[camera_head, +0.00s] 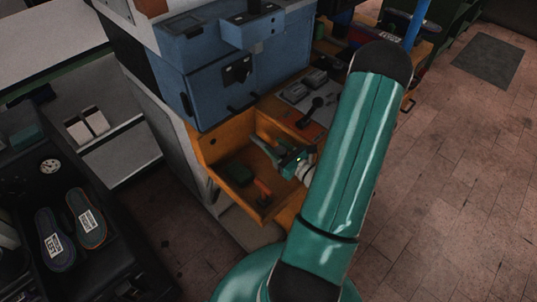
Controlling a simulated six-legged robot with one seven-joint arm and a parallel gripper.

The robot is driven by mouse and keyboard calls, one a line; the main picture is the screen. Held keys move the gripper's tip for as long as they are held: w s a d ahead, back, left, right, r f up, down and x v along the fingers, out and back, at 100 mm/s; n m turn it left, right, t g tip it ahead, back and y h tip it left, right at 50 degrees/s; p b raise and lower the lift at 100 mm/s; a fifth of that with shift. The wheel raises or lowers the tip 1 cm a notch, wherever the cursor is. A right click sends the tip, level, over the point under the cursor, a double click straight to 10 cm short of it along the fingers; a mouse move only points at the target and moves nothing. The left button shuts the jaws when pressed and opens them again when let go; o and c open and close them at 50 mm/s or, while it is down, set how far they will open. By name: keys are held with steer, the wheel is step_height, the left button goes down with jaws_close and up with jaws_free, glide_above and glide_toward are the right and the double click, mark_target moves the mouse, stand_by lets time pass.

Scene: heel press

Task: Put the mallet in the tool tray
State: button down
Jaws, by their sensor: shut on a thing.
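My gripper (285,158) is small and dark at the end of my green arm, over the right part of an orange open tray (211,150). It is shut on a dark, slim thing that I take for the mallet (264,147). That thing reaches up and left from the fingers, above the tray floor. Its head and handle are hard to tell apart at this size. My arm hides the tray's right side.
A blue-grey press (220,75) stands directly behind the tray. A bench with a black lever (311,108) is to its right. Shoe soles (87,219) lie on a dark surface at lower left. Tiled floor (460,200) is clear at right.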

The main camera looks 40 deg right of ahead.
mark_target(270, 147)
steer(key=w, duration=0.3)
steer(key=shift+w, duration=0.25)
step_height(270, 147, down, 2)
steer(key=shift+f, duration=0.2)
step_height(270, 147, down, 4)
steer(key=shift+f, duration=0.1)
steer(key=shift+w+f, duration=0.2)
steer(key=shift+f, duration=0.1)
steer(key=c, duration=0.8)
jaws_free()
